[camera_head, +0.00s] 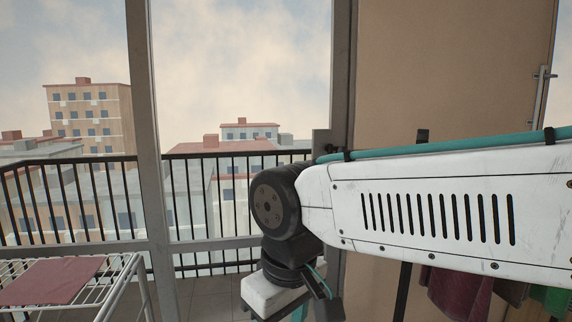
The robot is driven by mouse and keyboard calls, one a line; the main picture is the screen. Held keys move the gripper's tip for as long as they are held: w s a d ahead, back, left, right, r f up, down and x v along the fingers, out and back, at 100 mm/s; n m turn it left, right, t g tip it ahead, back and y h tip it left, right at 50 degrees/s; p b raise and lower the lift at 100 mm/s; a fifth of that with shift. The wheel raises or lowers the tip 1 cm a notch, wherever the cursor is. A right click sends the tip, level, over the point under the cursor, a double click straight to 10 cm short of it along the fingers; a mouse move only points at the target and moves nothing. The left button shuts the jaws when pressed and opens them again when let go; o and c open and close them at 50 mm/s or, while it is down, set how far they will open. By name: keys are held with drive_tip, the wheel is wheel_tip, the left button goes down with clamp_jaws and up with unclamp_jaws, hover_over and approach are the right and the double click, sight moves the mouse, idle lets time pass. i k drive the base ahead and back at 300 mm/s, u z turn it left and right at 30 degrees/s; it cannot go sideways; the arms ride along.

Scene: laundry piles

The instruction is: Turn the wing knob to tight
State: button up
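I cannot make out a wing knob in the head view. My white arm crosses the right half of the picture, and its dark wrist joint bends down at the centre. The end of my arm with my gripper (290,302) runs off the bottom edge; its fingertips are not visible, so I cannot see whether it is open or holds anything. A thin black upright pole (403,291) shows below my arm, and a dark tip (422,136) shows just above it. The part between is hidden behind my arm.
A white wire drying rack (128,278) with a dark red cloth (50,281) stands at lower left. Maroon (460,294) and green cloth (552,299) hang at lower right. A glazed frame (148,130) and balcony railing (235,153) lie ahead; a tan panel (450,65) is at right.

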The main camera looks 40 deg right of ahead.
sight(423, 134)
drive_tip(key=z, duration=2.5)
